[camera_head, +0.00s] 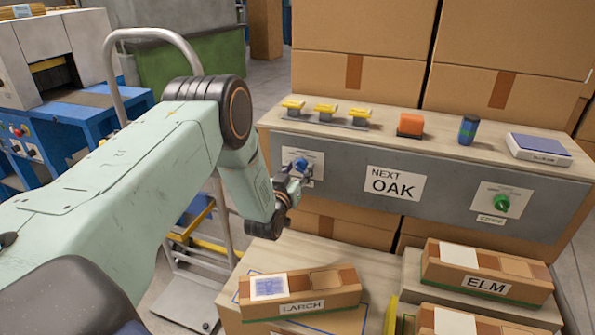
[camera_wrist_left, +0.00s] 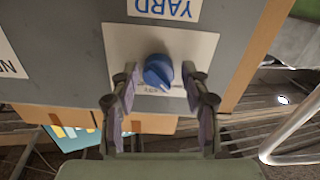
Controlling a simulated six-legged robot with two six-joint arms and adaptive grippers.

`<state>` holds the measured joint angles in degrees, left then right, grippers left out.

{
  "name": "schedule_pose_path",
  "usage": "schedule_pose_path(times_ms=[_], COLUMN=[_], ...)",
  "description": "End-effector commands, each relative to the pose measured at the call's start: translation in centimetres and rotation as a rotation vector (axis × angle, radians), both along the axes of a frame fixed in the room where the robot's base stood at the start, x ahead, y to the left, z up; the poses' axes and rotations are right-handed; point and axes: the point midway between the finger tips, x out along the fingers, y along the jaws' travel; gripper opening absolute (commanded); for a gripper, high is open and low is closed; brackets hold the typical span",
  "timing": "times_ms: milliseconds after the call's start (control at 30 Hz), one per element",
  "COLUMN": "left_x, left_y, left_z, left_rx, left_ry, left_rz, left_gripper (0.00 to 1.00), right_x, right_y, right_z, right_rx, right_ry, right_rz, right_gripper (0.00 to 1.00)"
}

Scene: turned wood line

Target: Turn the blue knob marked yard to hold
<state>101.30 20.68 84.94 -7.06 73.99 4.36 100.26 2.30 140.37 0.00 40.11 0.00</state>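The blue knob (camera_head: 301,164) sits on a white plate on the grey front panel, left of a sign reading NEXT OAK. In the left wrist view the blue knob (camera_wrist_left: 158,71) shows below an upside-down YARD label (camera_wrist_left: 165,8), with its pointer toward the picture's lower right. My left gripper (camera_head: 297,177) is at the knob. In the left wrist view its two fingers (camera_wrist_left: 161,82) are apart, one on each side of the knob, with gaps visible, so it is open. The small markings around the knob are too small to read. My right gripper is not in view.
A green knob (camera_head: 502,203) is at the panel's right. Boxes marked LARCH (camera_head: 336,289) and ELM (camera_head: 440,262) lie below. A trolley rail is at left.

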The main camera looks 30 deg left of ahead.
Motion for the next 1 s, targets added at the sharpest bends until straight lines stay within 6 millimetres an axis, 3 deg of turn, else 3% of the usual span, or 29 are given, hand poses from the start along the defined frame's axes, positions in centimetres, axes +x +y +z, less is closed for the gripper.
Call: schedule_pose_path(times_ms=[500, 767, 1000], left_x=[0.01, 0.01, 0.00], left_y=[-0.04, -0.01, -0.02], left_z=[0.03, 0.07, 0.08], left_rx=[0.000, 0.035, 0.170], left_ry=[-0.001, 0.007, 0.041], left_rz=[-0.001, -0.001, -0.001], left_gripper=[0.01, 0.01, 0.01], right_x=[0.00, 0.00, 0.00], right_y=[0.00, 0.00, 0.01], right_z=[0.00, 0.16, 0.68], right_rx=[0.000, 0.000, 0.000], right_ry=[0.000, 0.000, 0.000], right_rz=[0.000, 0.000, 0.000], right_gripper=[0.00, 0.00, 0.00])
